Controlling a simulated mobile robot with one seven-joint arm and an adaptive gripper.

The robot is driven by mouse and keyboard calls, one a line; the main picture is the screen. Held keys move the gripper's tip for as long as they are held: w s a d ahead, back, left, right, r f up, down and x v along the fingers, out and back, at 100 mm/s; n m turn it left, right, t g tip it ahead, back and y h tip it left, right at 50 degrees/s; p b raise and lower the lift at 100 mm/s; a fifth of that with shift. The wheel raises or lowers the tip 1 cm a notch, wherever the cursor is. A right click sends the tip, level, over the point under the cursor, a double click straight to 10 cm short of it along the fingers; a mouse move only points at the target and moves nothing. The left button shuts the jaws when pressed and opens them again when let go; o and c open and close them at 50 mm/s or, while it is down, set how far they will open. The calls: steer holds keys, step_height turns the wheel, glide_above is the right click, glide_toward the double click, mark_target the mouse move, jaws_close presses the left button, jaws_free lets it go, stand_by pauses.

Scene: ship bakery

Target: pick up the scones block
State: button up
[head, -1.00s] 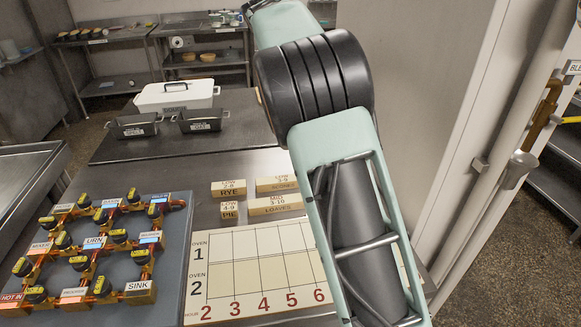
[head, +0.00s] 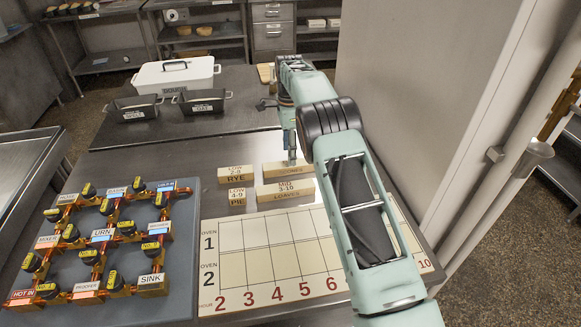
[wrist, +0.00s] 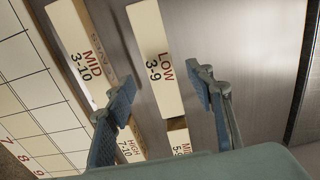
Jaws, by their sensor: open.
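The scones block (head: 302,167) is a long cream block lying on the steel counter, behind the loaves block (head: 270,196). Its top reads LOW 3-9 in the wrist view, where the block (wrist: 152,35) runs up the middle. My gripper (head: 291,158) is over the scones block in the head view and partly hides it. In the wrist view my gripper (wrist: 163,90) is open and empty, one finger to each side of the scones block. The left finger is near the gap beside the loaves block (wrist: 70,35). Finger height against the block is unclear.
The rye block (head: 235,174) and pie block (head: 237,197) lie just left. More blocks show low in the wrist view. The oven chart board (head: 275,250) lies in front, the valve panel (head: 180,290) at left. Dark tins (head: 203,102) and a white container (head: 172,75) stand behind.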

steer(key=shift+f+p, duration=0.65)
steer(key=shift+f, duration=2.2)
steer(key=shift+c, duration=0.2)
steer(key=c, duration=1.2)
jaws_close()
steer(key=shift+r, duration=0.15)
